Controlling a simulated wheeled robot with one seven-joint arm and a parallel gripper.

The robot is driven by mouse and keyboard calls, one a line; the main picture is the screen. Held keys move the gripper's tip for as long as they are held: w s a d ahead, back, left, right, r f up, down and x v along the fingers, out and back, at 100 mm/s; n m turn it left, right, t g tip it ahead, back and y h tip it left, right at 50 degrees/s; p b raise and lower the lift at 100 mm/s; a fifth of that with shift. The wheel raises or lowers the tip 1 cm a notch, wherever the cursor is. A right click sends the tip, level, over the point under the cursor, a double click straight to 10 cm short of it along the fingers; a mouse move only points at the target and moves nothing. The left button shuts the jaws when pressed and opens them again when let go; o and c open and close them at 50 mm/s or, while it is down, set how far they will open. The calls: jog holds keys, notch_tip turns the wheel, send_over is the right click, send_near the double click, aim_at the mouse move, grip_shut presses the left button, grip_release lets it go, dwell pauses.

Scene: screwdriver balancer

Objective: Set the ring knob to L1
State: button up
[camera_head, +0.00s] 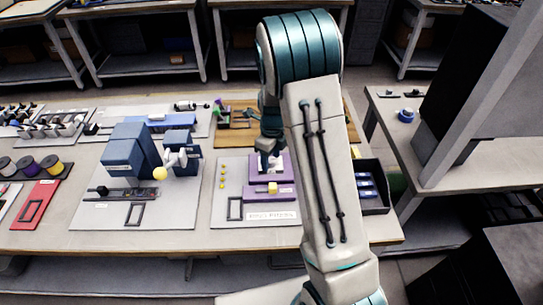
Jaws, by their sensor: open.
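My arm reaches over the workbench, and my gripper (267,158) points down above a purple fixture (284,168) on a light grey board. The gap between its fingers is too small to make out. A yellow block (272,188) sits at the front part of the purple fixture. I cannot make out the ring knob or any L1 mark; my arm hides the right part of this board.
A blue machine (130,155) with a yellow ball (159,173) stands on the board to the left. A dark bin (372,188) with blue items is right of my arm. Spools (30,165) and a red plate (38,203) lie far left.

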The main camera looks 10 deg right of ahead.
jog(key=c, duration=1)
jog(key=shift+o, duration=0.2)
